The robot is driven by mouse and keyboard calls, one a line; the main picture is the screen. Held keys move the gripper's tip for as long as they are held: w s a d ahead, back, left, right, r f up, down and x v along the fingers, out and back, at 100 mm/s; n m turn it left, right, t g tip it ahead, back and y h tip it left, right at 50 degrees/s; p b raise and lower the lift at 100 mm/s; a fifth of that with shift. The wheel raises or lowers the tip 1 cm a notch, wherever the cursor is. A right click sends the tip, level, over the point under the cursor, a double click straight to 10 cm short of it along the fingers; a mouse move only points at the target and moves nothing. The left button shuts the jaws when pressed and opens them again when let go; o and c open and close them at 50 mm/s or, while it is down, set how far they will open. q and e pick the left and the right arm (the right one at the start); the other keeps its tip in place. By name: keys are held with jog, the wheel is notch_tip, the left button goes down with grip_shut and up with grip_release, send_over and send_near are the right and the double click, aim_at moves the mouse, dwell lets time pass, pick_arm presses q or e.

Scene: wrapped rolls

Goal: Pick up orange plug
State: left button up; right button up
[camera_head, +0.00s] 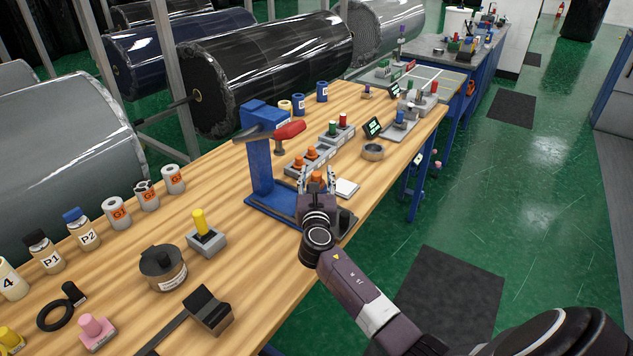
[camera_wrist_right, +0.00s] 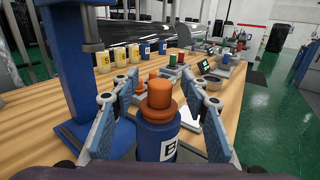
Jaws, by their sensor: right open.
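An orange plug (camera_wrist_right: 160,93) with a stepped round head sits upright on a blue labelled cylinder (camera_wrist_right: 157,140) in the right wrist view. In the head view this orange plug (camera_head: 317,177) shows small between my right fingers. My right gripper (camera_wrist_right: 160,105) is open, with one blue-padded finger on each side of the plug and a gap visible on both sides. In the head view my right gripper (camera_head: 317,184) is beside the blue press stand (camera_head: 258,160), over its base. The cylinder's lower part is hidden. My left gripper is not in view.
The press stand has a red handle (camera_head: 290,130). Grey blocks behind hold other orange plugs (camera_head: 311,152) and green and red ones (camera_head: 342,119). A white pad (camera_head: 346,188) and a tape roll (camera_head: 373,152) lie to the right. The wooden table's (camera_head: 285,270) front edge is close.

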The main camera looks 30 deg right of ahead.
jog(key=shift+w, duration=0.1)
grip_shut()
dwell(0.3)
jog(key=shift+r, duration=0.1)
